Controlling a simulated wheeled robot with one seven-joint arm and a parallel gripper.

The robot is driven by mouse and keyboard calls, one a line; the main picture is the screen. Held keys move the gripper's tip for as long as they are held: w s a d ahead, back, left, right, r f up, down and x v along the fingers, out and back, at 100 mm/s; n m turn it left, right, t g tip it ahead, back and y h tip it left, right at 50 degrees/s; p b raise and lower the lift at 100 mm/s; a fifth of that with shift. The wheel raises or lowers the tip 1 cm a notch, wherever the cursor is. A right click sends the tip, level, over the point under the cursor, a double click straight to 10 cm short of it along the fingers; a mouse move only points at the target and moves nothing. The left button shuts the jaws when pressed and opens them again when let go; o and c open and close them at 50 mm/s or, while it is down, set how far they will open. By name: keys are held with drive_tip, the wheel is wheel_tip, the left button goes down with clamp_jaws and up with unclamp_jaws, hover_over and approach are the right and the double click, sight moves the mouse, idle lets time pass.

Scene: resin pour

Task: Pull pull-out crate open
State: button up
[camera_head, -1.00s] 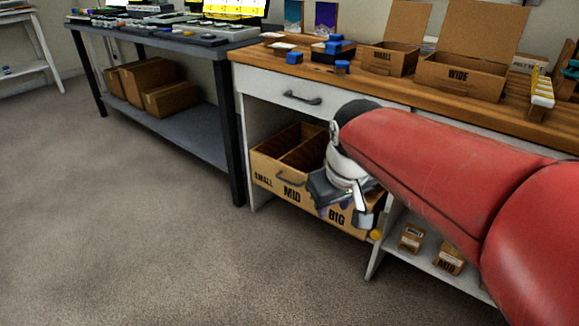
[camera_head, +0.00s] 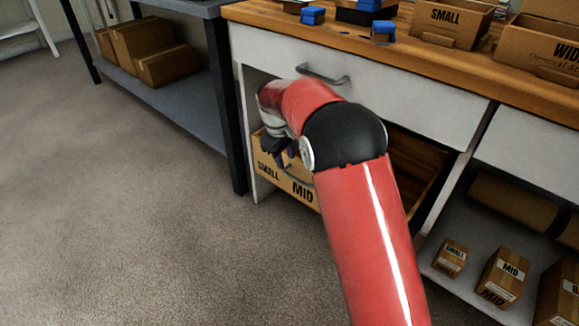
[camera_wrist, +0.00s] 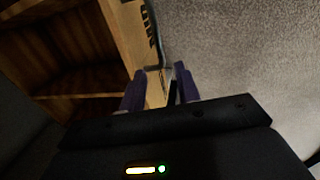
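The pull-out crate (camera_head: 268,167) is a light wooden box in the lower bay of the white cabinet. In the wrist view, the crate's front board (camera_wrist: 130,35) runs beside an open inside with dividers. The handle (camera_wrist: 152,68) is at the tips of my gripper (camera_wrist: 160,80). Its purple fingers are apart, with a gap between them. I cannot tell whether they touch the handle.
A white drawer (camera_head: 400,90) with a metal handle (camera_head: 322,74) is above the crate. The wooden worktop (camera_head: 400,52) holds cardboard boxes and blue items. Small labelled boxes (camera_head: 500,275) stand on a low shelf at right. The carpet (camera_head: 150,240) is clear in front.

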sight(288, 175)
drive_tip(key=f, duration=0.3)
drive_tip(key=f+b, duration=0.1)
drive_tip(key=f, duration=0.1)
drive_tip(key=shift+w+d+f, duration=0.35)
clamp_jaws()
